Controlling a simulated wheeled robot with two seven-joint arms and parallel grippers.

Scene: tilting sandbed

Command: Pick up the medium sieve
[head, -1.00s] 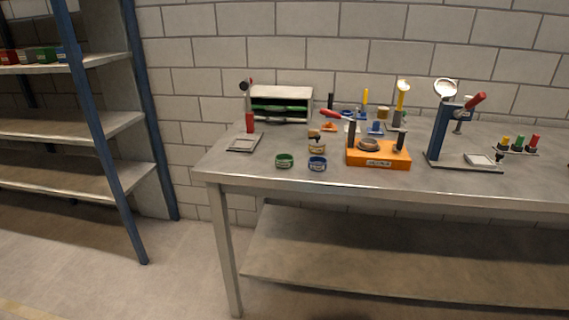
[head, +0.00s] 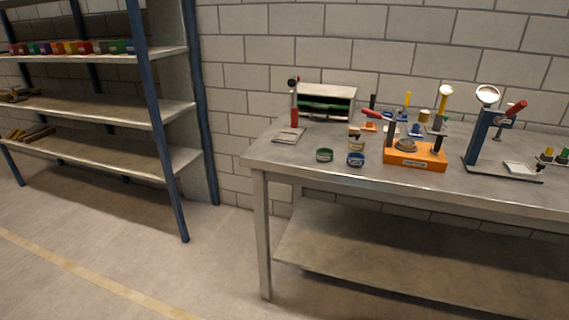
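I cannot tell for sure which thing is the medium sieve. Neither of my grippers is in view.
A blue stand (head: 480,140) with a red handle is at the bench's right. A small rack (head: 327,101) stands against the wall. A tall blue-posted shelf (head: 160,112) with coloured boxes is at left. The floor between shelf and bench is clear.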

